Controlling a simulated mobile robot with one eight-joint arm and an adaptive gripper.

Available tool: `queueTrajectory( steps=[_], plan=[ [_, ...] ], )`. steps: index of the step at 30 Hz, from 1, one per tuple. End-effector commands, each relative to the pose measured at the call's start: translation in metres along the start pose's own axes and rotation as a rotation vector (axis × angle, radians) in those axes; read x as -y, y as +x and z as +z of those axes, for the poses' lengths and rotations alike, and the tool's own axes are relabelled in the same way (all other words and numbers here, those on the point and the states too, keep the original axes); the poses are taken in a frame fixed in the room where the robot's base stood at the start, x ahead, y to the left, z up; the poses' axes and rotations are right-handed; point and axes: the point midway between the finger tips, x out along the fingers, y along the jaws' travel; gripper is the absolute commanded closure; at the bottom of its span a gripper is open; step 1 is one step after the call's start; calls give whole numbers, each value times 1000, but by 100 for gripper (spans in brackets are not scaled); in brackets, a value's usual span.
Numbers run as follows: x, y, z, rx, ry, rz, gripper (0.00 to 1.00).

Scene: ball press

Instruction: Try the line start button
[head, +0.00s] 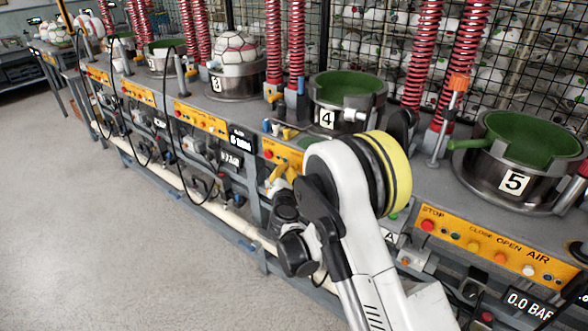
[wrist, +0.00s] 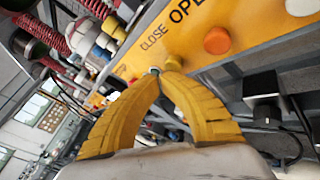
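No button labelled as line start can be made out in either view. My gripper (head: 279,178) is at the front of station 4's orange panel (head: 283,154) in the head view, with my white arm covering the area to its right. In the wrist view, the yellow fingers of my gripper (wrist: 163,69) are closed together at their tips, with no held object seen. The tips are close to the orange panel (wrist: 191,20), below the word CLOSE. An orange button (wrist: 217,40) and a white button (wrist: 302,6) are to their right. Whether the tips touch the panel cannot be told.
Station 5's panel (head: 498,247) has STOP, CLOSE, OPEN and AIR buttons. Green bowls (head: 347,88) and red springs stand on the grey bench behind. Black cables hang in front of the bench at left. The floor (head: 100,230) at left is clear.

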Motion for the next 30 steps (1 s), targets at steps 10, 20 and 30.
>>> queueTrajectory(
  steps=[10,20,30],
  plan=[
    [0,1,1,0,0,0,100],
    [2,4,2,0,0,0,100],
    [4,7,4,0,0,0,100]
  ],
)
